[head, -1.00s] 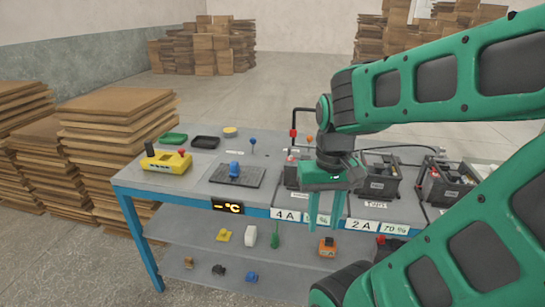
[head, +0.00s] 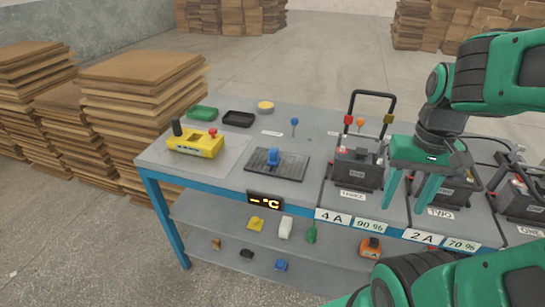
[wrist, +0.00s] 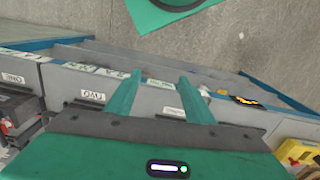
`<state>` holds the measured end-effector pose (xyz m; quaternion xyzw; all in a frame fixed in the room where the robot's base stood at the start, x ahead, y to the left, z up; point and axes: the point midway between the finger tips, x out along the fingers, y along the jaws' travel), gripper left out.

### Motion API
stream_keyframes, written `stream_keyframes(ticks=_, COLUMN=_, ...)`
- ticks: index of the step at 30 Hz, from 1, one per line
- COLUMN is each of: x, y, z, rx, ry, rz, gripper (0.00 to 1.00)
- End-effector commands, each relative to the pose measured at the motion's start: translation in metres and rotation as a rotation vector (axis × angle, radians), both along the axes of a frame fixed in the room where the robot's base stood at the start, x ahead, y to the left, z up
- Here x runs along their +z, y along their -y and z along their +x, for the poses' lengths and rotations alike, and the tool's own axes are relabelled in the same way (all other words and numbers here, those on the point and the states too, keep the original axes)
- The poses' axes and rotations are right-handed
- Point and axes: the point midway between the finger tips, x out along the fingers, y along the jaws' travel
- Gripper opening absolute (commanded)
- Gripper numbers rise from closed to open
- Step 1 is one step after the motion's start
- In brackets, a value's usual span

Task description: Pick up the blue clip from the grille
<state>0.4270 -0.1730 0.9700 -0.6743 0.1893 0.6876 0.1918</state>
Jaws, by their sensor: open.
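The blue clip (head: 273,157) sits on the dark grille (head: 295,166), which lies on the left half of the tabletop in the head view. My gripper (head: 404,208) is open and empty, fingers pointing down, in front of the battery labelled TWO. It is well to the right of the clip and apart from it. In the wrist view my gripper's two fingers (wrist: 158,76) stand apart with nothing between them. I cannot make out the clip or grille in the wrist view.
Batteries such as the one labelled THREE (head: 358,168) stand right of the grille, with a black-framed handle behind. A yellow box with a red button (head: 196,143) is left. A blue-topped pin (head: 294,126) stands behind the grille. The lower shelf (head: 330,262) holds several small items.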

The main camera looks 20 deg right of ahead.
Motion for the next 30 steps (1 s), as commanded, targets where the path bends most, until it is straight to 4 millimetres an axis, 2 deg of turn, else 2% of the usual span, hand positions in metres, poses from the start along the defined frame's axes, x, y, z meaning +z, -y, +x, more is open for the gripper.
stream_keyframes(ticks=2, x=0.004, y=-0.003, z=0.006, rx=0.031, ry=0.035, rz=-0.019, gripper=0.48)
stream_keyframes(ticks=5, x=0.004, y=-0.008, z=0.046, rx=0.132, ry=0.100, rz=-0.067, gripper=0.48)
stream_keyframes(ticks=8, x=0.002, y=-0.038, z=0.107, rx=0.268, ry=0.204, rz=-0.122, gripper=0.48)
stream_keyframes(ticks=9, x=0.000, y=-0.054, z=0.130, rx=0.308, ry=0.244, rz=-0.141, gripper=0.48)
stream_keyframes(ticks=12, x=-0.013, y=-0.085, z=0.175, rx=0.322, ry=0.307, rz=-0.189, gripper=0.48)
stream_keyframes(ticks=15, x=-0.031, y=-0.098, z=0.201, rx=0.257, ry=0.330, rz=-0.250, gripper=0.48)
stream_keyframes(ticks=21, x=-0.063, y=-0.106, z=0.238, rx=0.087, ry=0.387, rz=-0.414, gripper=0.48)
stream_keyframes(ticks=26, x=-0.079, y=-0.120, z=0.264, rx=-0.011, ry=0.499, rz=-0.542, gripper=0.48)
stream_keyframes(ticks=30, x=-0.087, y=-0.145, z=0.284, rx=-0.057, ry=0.645, rz=-0.624, gripper=0.48)
